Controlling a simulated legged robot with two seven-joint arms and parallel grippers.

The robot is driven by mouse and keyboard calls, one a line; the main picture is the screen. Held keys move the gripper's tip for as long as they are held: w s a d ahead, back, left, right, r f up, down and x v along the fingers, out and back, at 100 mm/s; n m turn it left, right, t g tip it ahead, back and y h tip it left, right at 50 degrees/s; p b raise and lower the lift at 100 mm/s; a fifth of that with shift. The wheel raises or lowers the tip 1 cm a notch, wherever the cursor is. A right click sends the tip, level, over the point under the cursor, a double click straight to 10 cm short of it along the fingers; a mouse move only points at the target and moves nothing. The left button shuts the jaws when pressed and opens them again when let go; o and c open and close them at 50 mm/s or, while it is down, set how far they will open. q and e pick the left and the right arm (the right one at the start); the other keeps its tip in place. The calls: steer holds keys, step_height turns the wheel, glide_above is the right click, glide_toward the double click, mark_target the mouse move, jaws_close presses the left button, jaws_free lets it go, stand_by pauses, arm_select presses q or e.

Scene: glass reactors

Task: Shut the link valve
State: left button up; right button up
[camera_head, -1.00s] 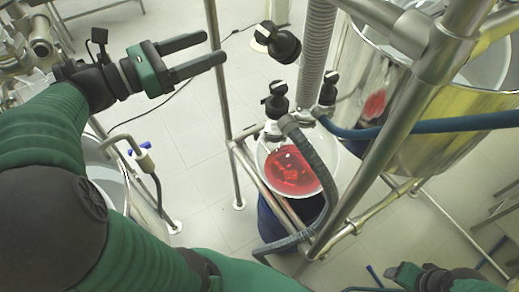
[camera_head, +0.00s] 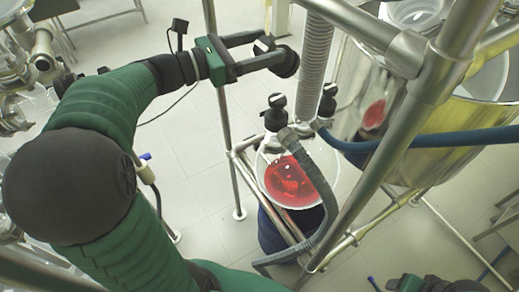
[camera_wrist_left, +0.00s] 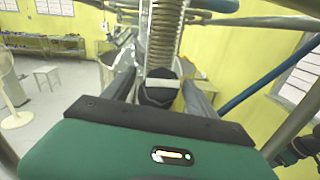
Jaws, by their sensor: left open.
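My left gripper (camera_head: 272,48) is open, with its fingers on either side of a black valve knob (camera_head: 287,64) with a pale bar across its top. In the left wrist view the knob (camera_wrist_left: 160,92) sits between the two grey fingers; I cannot tell whether they touch it. Two more black valve knobs stand lower down, one above the glass vessel (camera_head: 274,112) and one beside the ribbed hose (camera_head: 327,100). The pictures do not tell which knob is the link valve. My right gripper (camera_head: 430,284) shows only partly at the bottom right edge.
A glass vessel with red liquid (camera_head: 292,183) hangs in a steel frame below. The ribbed hose (camera_head: 316,60) rises close to the gripped-side knob. A large shiny vessel (camera_head: 400,145), steel poles and a blue hose (camera_head: 430,143) crowd the right. Open floor lies left of the frame.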

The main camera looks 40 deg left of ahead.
arm_select(q)
steer(key=b+v, duration=0.3)
steer(key=v, duration=1)
steer(key=d+f+m+g, duration=0.2)
steer(key=d+f, duration=0.2)
steer(key=f, duration=0.3)
steer(key=w+d+f+m+g, duration=0.1)
steer(key=d+f+m+g, duration=0.1)
steer(key=f, duration=0.5)
steer(key=w+d+f+m+g+y, duration=0.1)
steer(key=d+f+m+g, duration=0.1)
steer(key=d+f+g, duration=0.2)
step_height(320, 180, down, 3)
steer(key=d, duration=0.2)
steer(key=shift+d, duration=0.25)
arm_select(e)
steer(key=f, duration=0.1)
steer(key=d+f, duration=0.1)
steer(key=s+d+f, duration=0.1)
steer(key=f, duration=0.1)
arm_select(q)
steer(key=shift+a+f, duration=0.1)
